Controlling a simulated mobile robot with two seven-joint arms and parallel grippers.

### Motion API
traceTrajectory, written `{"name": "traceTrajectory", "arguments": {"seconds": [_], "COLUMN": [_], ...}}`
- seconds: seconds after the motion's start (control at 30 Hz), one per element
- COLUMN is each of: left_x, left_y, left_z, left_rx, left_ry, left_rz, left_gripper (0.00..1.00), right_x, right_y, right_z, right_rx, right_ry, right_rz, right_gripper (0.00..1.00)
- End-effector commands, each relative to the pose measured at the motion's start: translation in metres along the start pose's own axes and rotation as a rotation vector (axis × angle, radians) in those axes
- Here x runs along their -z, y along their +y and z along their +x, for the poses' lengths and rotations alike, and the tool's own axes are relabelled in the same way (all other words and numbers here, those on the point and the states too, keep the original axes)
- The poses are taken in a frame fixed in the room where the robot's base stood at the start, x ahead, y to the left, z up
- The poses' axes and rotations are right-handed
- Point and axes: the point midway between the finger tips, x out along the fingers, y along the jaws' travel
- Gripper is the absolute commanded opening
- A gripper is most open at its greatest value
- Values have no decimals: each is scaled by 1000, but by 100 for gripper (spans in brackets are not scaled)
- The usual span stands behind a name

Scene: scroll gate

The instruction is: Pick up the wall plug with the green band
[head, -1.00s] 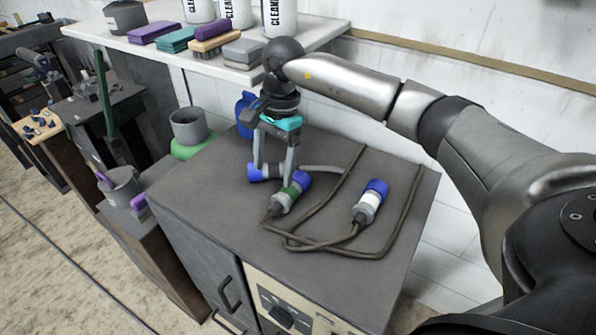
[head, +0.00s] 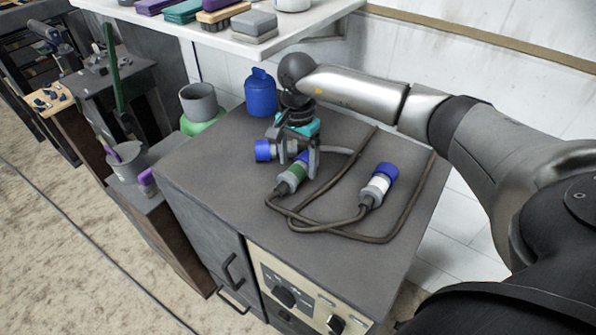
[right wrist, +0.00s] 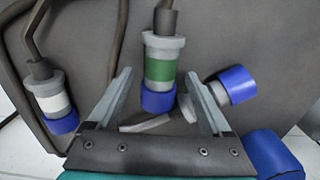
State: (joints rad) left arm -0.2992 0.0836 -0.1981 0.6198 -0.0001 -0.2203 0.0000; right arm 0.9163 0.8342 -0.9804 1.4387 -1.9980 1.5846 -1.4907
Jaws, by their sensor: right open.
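The green-banded wall plug (head: 292,176) lies on the dark cabinet top, grey with a blue end and a cable. My right gripper (head: 298,165) is open and just over its blue end, partly hiding it. In the right wrist view the green-banded plug (right wrist: 160,68) shows between the spread fingers (right wrist: 157,76), with no grip on it visible. A white-banded plug (head: 378,186) lies to the right; it also shows in the wrist view (right wrist: 50,98). A third blue-ended plug (head: 264,150) lies left of the gripper, outside the fingers. My left gripper is not seen.
Brown cables (head: 345,226) loop across the cabinet top (head: 215,165). A blue container (head: 261,93) stands at the back left corner. A white shelf (head: 240,42) with blocks and brushes is behind. The cabinet's front left top is clear.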

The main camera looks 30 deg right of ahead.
Motion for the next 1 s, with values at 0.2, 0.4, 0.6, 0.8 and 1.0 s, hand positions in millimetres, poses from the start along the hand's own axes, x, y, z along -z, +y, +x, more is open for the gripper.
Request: {"name": "traceTrajectory", "arguments": {"seconds": [0.2,0.4,0.6,0.8,1.0], "left_x": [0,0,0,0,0], "left_y": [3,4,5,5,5], "left_z": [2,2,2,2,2], "left_rx": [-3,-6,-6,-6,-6], "left_ry": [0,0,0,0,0], "left_rz": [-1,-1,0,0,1], "left_gripper": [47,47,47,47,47], "right_x": [0,0,0,0,0], "right_y": [0,0,0,0,0], "right_z": [22,21,21,21,21], "right_rx": [1,1,1,1,1], "right_ry": [0,0,0,0,0], "right_rz": [0,0,0,1,1], "right_gripper": [84,78,55,33,10]}}
